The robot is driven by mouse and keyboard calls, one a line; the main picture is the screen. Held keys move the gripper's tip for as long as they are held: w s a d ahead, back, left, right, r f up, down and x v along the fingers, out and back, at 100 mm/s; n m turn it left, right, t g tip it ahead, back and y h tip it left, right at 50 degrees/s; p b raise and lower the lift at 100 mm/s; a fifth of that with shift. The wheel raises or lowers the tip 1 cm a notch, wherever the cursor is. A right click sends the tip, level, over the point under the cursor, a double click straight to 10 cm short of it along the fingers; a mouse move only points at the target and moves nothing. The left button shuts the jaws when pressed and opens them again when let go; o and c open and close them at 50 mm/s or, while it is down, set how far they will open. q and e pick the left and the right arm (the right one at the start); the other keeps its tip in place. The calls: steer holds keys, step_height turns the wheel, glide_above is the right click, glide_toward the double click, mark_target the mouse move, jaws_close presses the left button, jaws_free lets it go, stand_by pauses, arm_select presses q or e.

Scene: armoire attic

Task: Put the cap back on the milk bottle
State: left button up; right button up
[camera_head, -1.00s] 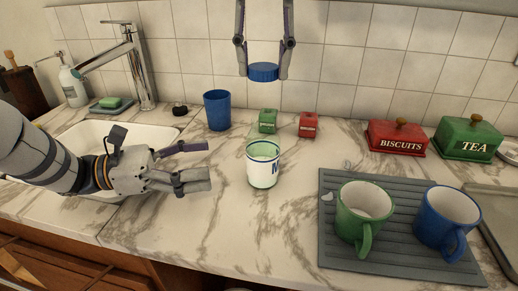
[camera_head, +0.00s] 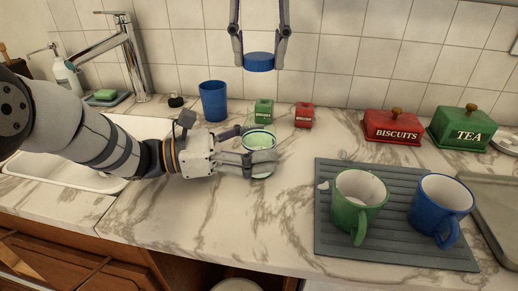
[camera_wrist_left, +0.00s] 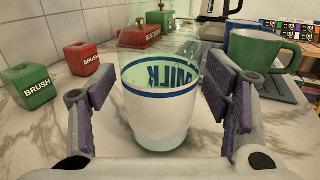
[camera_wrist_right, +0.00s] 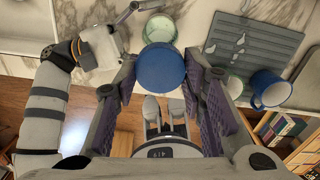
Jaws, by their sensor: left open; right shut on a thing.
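The milk bottle (camera_head: 259,141) stands upright on the marble counter, a clear wide-mouthed vessel with a white label and blue bands. Its lettering shows in the left wrist view (camera_wrist_left: 160,105). My left gripper (camera_head: 248,158) is open, with its fingers on either side of the bottle; the left wrist view shows gaps between the pads and the glass. The blue cap (camera_head: 259,62) is held in the air above and behind the bottle by my right gripper (camera_head: 260,58), which is shut on it. The cap also shows in the right wrist view (camera_wrist_right: 160,67).
A blue cup (camera_head: 213,101), a green box (camera_head: 263,111) and a red box (camera_head: 303,115) stand behind the bottle. A green mug (camera_head: 357,203) and a blue mug (camera_head: 440,208) sit on a grey mat (camera_head: 335,243) to the right. The sink (camera_head: 60,165) is left.

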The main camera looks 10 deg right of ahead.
arm_select(q)
steer(key=shift+d, duration=0.15)
steer(key=shift+c, duration=0.6)
jaws_close()
arm_select(e)
steer(key=shift+f, duration=2.5)
steer(key=shift+f, duration=0.9)
steer(key=shift+f, duration=0.55)
